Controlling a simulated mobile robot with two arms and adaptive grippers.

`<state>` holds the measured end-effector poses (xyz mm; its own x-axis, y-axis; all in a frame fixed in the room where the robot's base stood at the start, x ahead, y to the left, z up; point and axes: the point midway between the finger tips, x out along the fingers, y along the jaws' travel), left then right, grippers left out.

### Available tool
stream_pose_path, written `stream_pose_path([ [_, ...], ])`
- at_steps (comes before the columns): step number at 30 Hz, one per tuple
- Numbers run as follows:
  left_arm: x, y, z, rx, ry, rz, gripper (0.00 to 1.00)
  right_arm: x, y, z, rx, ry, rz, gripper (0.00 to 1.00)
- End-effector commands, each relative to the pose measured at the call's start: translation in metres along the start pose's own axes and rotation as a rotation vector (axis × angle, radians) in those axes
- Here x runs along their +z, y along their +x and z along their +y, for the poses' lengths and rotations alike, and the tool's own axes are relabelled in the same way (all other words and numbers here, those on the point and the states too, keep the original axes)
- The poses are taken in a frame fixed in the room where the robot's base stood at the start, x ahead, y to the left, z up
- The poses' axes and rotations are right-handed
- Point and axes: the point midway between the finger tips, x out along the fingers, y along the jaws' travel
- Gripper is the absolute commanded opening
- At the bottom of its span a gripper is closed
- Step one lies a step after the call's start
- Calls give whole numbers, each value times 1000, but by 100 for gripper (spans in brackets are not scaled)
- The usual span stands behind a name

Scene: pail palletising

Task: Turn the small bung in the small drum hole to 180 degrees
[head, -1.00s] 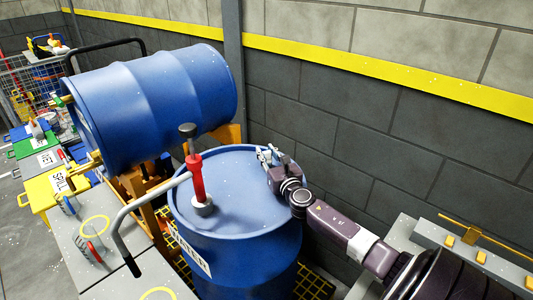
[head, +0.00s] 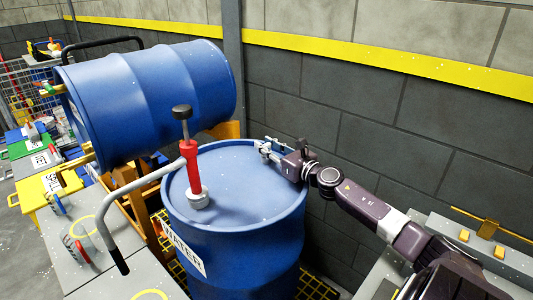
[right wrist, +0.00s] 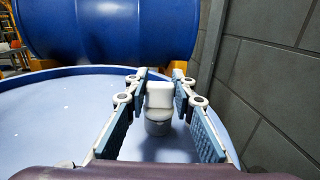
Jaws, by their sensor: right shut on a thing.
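The blue upright drum (head: 235,255) stands in the middle of the head view, with its pale blue top (head: 240,190) facing up. My right gripper (head: 266,150) is low over the far right part of that top. In the right wrist view the small white bung (right wrist: 159,97) sits upright between the fingers of my right gripper (right wrist: 158,92), which is shut on it. A grey collar is at the bung's foot; the hole itself is hidden. In the head view my fingers hide most of the bung, so its turn angle cannot be told. My left gripper is not in view.
A red hand pump (head: 194,165) with a long bent grey spout stands on the drum top, left of my gripper. A second blue drum (head: 150,95) lies on a rack behind. A grey block wall (head: 400,125) is close on the right.

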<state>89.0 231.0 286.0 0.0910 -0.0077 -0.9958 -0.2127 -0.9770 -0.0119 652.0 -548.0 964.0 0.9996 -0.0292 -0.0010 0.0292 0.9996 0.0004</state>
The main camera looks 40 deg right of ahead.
Motion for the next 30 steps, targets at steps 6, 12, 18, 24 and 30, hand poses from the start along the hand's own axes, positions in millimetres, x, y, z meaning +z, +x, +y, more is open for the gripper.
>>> stream_pose_path([
  [6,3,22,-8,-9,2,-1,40,-1,0,-2,47,-1,-3,25],
  [12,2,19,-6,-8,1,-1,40,0,0,-1,46,1,-2,43],
  [18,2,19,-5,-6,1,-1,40,-1,0,-1,47,1,-1,43],
  [24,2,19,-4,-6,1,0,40,-2,-5,-1,46,2,0,43],
  [30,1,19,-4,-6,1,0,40,-3,-23,-2,47,2,2,43],
])
